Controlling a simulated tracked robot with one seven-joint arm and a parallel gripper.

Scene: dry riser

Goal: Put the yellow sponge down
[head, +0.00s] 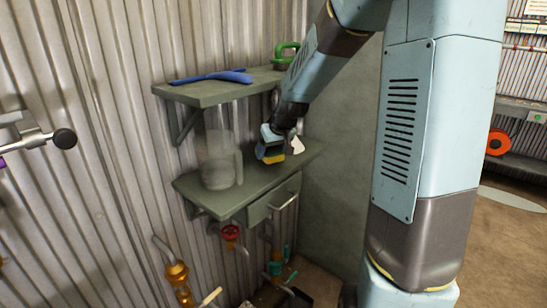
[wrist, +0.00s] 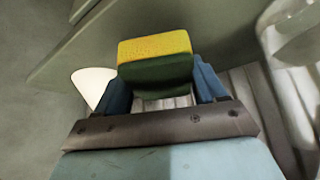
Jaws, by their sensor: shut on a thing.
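The yellow sponge (wrist: 155,46) with a dark green layer is between the two blue fingers of my gripper (wrist: 160,85) in the wrist view. My gripper is shut on it. In the head view the sponge (head: 274,158) shows below my gripper (head: 270,145), over the lower green shelf (head: 215,200). I cannot tell whether the sponge touches the shelf. The far side of the sponge is hidden.
A clear jug (head: 219,165) stands left of the sponge. A white cone-like object (head: 296,145) is close on its right. The upper shelf (head: 205,95) holds a blue tool (head: 212,77) and a green object (head: 285,54). A drawer (head: 272,203) hangs below.

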